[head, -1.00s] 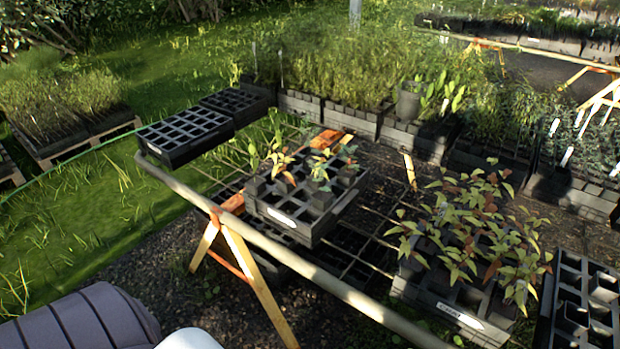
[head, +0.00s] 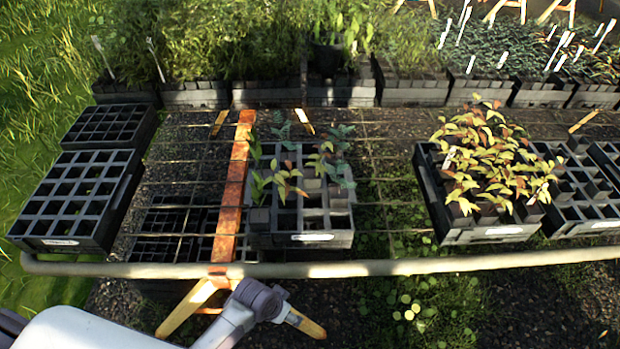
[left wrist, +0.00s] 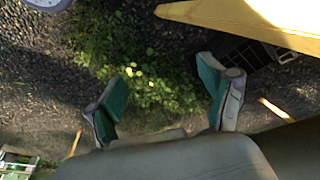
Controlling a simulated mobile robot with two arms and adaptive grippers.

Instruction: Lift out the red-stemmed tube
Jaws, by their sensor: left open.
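A black tube tray (head: 342,240) with a white label stands on the wire bench in the middle of the head view. It holds several small plants in tubes, among empty cells. One plant with orange-red leaves (head: 283,185) stands towards its front left; others are green or blue-green. The stems are too small to tell which is red. My left arm reaches in at the bottom of the head view, in front of the bench rail. In the left wrist view my left gripper (left wrist: 162,76) is open and empty, with teal pads, over ground and weeds. My right gripper is not in view.
A pale rail (head: 400,267) runs along the bench's front edge. A tray of dense yellow-red plants (head: 480,233) stands to the right. An empty-celled tray (head: 70,243) stands at the left. An orange beam (head: 232,190) lies beside the middle tray. Planted trays line the back.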

